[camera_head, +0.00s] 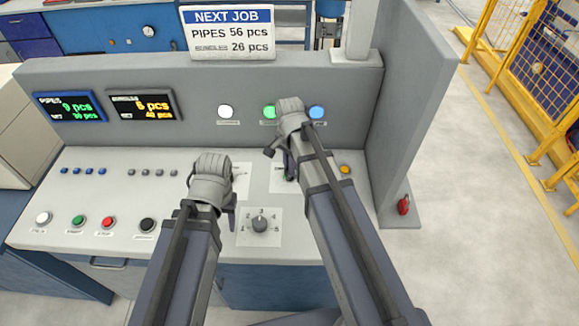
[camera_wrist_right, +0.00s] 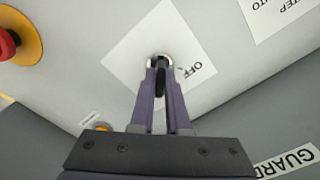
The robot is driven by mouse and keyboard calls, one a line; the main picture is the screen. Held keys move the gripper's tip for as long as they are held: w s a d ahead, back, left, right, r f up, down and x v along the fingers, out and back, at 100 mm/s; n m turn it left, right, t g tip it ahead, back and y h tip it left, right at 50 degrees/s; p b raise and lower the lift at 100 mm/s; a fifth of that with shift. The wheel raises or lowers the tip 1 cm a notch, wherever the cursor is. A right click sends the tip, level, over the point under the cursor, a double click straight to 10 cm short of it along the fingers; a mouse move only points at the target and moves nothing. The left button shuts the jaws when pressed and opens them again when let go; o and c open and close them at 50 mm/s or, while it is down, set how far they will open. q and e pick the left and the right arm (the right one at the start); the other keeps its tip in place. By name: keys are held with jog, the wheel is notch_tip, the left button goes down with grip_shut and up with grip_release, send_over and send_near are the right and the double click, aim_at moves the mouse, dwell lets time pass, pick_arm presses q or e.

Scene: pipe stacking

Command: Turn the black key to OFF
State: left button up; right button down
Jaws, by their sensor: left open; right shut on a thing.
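The black key (camera_wrist_right: 161,82) stands in a round metal lock on a white plate (camera_wrist_right: 128,50) in the right wrist view. The word OFF is printed on the plate, right of the lock. My right gripper (camera_wrist_right: 163,72) is shut on the key, one finger on each side. In the head view my right gripper (camera_head: 286,172) is over the panel, and my arm hides most of the key and its plate. My left gripper (camera_head: 229,208) is open and empty above the panel, left of the key plate.
A numbered rotary knob (camera_head: 260,224) sits between my arms. A red and yellow emergency button (camera_wrist_right: 14,38) is near the key plate. Coloured push buttons (camera_head: 78,220) line the panel's left front. A grey side wall (camera_head: 410,110) rises on the right.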

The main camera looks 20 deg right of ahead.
jog(key=shift+n, duration=0.3)
jog(key=n, duration=0.3)
jog(key=shift+n, duration=0.4)
jog(key=n, duration=0.4)
jog(key=shift+n, duration=0.3)
jog(key=n, duration=0.4)
jog(key=shift+n, duration=2.4)
jog(key=c, duration=0.9)
grip_release()
